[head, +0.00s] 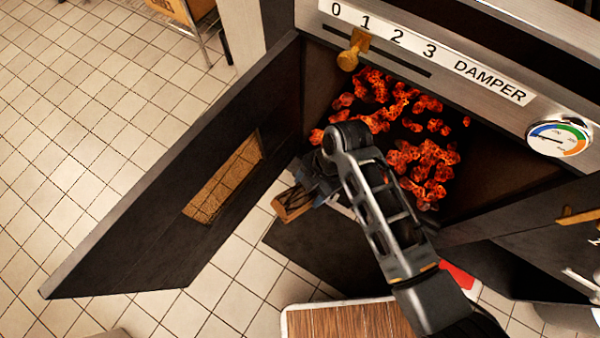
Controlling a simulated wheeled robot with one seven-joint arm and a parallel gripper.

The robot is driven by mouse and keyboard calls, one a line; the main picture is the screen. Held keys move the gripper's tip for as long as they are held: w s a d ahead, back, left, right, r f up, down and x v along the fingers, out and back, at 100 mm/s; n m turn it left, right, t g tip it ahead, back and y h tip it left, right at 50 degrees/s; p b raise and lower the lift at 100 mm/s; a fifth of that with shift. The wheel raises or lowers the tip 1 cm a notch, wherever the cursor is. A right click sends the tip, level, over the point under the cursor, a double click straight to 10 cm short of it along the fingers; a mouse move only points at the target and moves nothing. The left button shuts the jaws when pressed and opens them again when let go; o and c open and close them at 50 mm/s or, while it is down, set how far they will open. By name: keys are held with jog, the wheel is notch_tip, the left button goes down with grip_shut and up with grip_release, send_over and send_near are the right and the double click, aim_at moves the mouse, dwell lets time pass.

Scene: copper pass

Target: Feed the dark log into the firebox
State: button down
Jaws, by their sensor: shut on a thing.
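The firebox (492,168) is open at upper centre, with glowing orange embers (425,165) over its floor. My gripper (310,188) is in front of the firebox mouth, near its lower left edge. It is shut on the dark log (292,204), whose brownish end shows beyond the fingers, outside the opening. My wrist and fingers hide the rest of the log. My arm covers part of the mouth and embers.
The firebox door (150,225), with a small window, stands open at left. Above the mouth are a damper slider (352,50) and a round gauge (558,138). A wooden-topped surface (345,320) is at the bottom. Tiled floor (80,110) is clear at left.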

jog(key=w+d+b, duration=0.2)
jog(key=d, duration=0.2)
jog(key=w+d+f+b, duration=0.1)
jog(key=w+d+b, duration=0.1)
jog(key=w+d, duration=0.1)
jog(key=w+d+b, duration=0.2)
jog(key=w+d, duration=0.1)
jog(key=d, duration=0.2)
jog(key=shift+w+d+f+b, duration=0.15)
jog(key=shift+w+f+b, duration=0.1)
jog(key=shift+b, duration=0.05)
jog(key=w+d+f+b, duration=0.3)
jog(key=w+d+b, duration=0.6)
jog(key=d, duration=0.5)
jog(key=shift+w+d+f, duration=0.2)
jog(key=shift+w+d, duration=0.15)
jog(key=shift+w, duration=0.05)
dwell(0.4)
jog(key=c, duration=0.5)
grip_release()
jog(key=o, duration=0.4)
